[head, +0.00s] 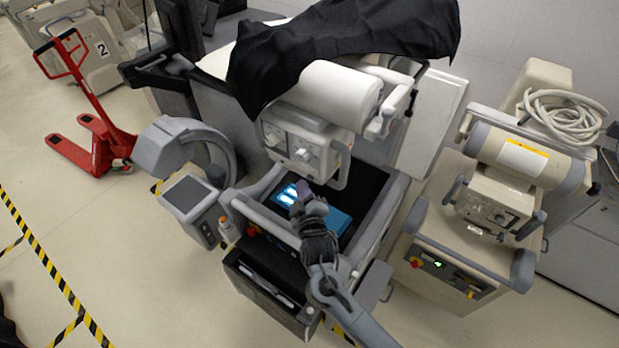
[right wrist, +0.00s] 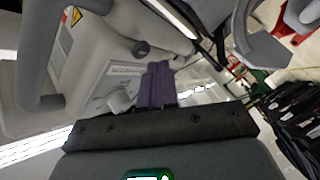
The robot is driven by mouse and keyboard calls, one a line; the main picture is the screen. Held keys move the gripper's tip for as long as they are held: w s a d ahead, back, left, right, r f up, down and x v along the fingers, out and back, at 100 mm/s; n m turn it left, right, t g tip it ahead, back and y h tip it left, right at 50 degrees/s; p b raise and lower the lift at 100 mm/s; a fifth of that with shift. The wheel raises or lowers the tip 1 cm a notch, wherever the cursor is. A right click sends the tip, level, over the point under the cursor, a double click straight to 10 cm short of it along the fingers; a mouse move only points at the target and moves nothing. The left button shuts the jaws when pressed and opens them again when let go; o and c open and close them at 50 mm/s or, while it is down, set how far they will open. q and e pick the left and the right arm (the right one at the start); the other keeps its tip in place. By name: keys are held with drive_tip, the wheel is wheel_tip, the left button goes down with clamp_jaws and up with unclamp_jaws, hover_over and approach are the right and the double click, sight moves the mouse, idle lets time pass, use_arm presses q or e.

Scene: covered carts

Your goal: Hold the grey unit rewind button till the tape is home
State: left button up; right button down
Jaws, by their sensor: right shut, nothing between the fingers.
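My right gripper (head: 302,190) reaches in from the bottom over the middle cart's open tray (head: 262,212), with its fingers pointing away from me. Its purple fingers also show in the right wrist view (right wrist: 157,84), shut and empty. Beyond them in that view is a pale panel (right wrist: 118,78) with a printed label and a light knob. A blue box with a lit display (head: 288,194) lies in the tray, partly behind my gripper. Above it is a grey-white unit with knobs (head: 300,142). I cannot make out a rewind button or tape. My left gripper is not in view.
A black cloth (head: 340,38) drapes over the middle cart's top. A grey C-shaped device with a screen (head: 187,192) stands left of the tray. A beige cart (head: 425,258) stands at the right. A red pallet jack (head: 95,140) is on the open floor at left.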

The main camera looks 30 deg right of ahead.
drive_tip(key=shift+s+a, duration=0.1)
drive_tip(key=shift+a, duration=0.05)
drive_tip(key=s+a+p, duration=0.1)
drive_tip(key=a, duration=0.1)
drive_tip(key=s+a+p, duration=0.1)
drive_tip(key=a, duration=0.1)
drive_tip(key=shift+s, duration=0.15)
drive_tip(key=shift+f, duration=0.15)
idle(0.3)
